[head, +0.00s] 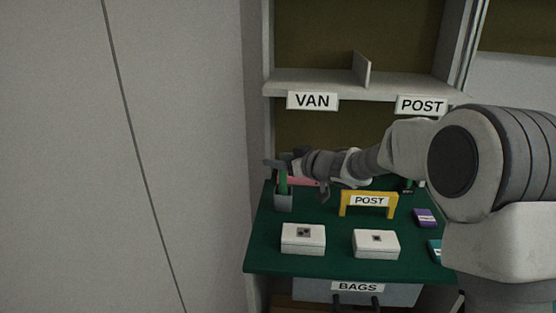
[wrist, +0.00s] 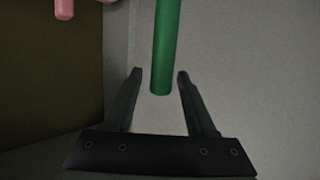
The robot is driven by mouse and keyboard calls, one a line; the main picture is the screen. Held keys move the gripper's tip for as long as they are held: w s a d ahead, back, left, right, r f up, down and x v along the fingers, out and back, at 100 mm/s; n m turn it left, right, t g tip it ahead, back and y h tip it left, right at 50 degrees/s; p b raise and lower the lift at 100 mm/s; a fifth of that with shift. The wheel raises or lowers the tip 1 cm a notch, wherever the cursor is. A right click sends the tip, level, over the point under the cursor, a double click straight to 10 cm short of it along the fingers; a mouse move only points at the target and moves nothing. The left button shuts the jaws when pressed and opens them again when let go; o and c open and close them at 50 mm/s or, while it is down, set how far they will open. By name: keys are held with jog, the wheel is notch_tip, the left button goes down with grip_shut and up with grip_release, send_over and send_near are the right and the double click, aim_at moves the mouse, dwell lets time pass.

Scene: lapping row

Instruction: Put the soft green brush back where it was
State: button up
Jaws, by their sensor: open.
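The green brush (head: 283,180) stands upright in a small grey cup (head: 283,203) at the left of the green bench top. Only its green upper part shows; whatever is inside the cup is hidden. My gripper (head: 279,163) is at the top of the brush, above the cup. In the wrist view my gripper (wrist: 160,74) is open, and the end of a green handle (wrist: 164,50) lies between the fingertips with a gap on each side. I cannot see the bristles.
A pink object (head: 303,182) is behind the cup; a pink piece also shows in the wrist view (wrist: 64,8). Two white boxes (head: 303,239) (head: 376,244), a yellow POST stand (head: 368,201) and a purple packet (head: 425,218) are on the bench. A shelf (head: 340,83) is above.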

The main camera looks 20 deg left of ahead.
jog(key=p+v, duration=0.2)
jog(key=v, duration=0.9)
jog(key=shift+s+d+p, duration=0.15)
jog(key=shift+d+p, duration=0.05)
jog(key=shift+p, duration=0.1)
jog(key=s+d+r+m+t+h, duration=0.2)
jog(key=d+r+m+h, duration=0.15)
jog(key=d, duration=0.35)
jog(key=s+d+r+m+t+h, duration=0.15)
jog(key=d+h, duration=0.25)
jog(key=d, duration=0.4)
jog(key=s+d+r+m+t+h, duration=0.1)
jog(key=s+d+r+m+h, duration=0.2)
jog(key=d, duration=0.4)
jog(key=s+d+f+m+g+h, duration=0.1)
jog(key=s+d+f+m+g, duration=0.1)
jog(key=s, duration=0.9)
jog(key=s+d+f+m+g+h, duration=0.1)
jog(key=s+d+f+g, duration=0.3)
jog(key=s, duration=0.8)
jog(key=shift+s+f+m, duration=0.2)
jog(key=shift+m, duration=0.2)
jog(key=shift+d+r, duration=0.1)
